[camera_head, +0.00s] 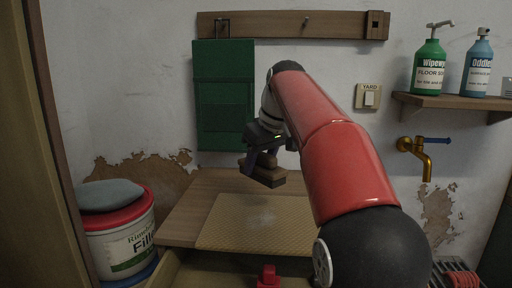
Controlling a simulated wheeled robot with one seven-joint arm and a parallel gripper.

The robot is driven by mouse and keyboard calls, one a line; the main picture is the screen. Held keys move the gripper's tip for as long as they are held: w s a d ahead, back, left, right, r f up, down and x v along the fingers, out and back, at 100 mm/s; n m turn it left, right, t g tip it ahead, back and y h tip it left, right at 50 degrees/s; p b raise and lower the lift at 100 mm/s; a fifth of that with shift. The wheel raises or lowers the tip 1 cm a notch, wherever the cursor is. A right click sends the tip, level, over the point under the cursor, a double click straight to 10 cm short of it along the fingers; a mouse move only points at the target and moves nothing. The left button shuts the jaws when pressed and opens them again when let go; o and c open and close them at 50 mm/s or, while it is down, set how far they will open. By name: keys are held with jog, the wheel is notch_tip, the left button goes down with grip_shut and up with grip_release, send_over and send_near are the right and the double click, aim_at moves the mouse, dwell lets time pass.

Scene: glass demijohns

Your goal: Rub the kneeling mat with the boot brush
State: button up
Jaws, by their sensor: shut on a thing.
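The kneeling mat is the tan, textured flat sheet (235,228) lying on the wooden bench top. A pale smudge shows near its middle, and my arm hides its right part. My gripper (264,150) is shut on the boot brush (263,175), a brown wooden block with a rounded knob on top and a dark lower edge. The brush appears to be above the far part of the mat. I cannot tell whether it touches the surface.
A white tub (122,240) with a red lid and a grey cushion-like thing (109,195) stands left. A red object (268,277) is at the bench front. A green panel (223,95) hangs behind.

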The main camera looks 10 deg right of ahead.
jog(key=shift+w, duration=0.35)
jog(key=shift+a+f, duration=0.1)
jog(key=shift+f, duration=0.1)
notch_tip(320, 180, down, 5)
jog(key=shift+s+r+b, duration=0.1)
jog(key=shift+r+b, duration=0.1)
jog(key=shift+b, duration=0.35)
jog(key=shift+f+b, duration=0.45)
jog(key=shift+b, duration=0.05)
jog(key=shift+f+b, duration=0.7)
jog(key=shift+f, duration=0.3)
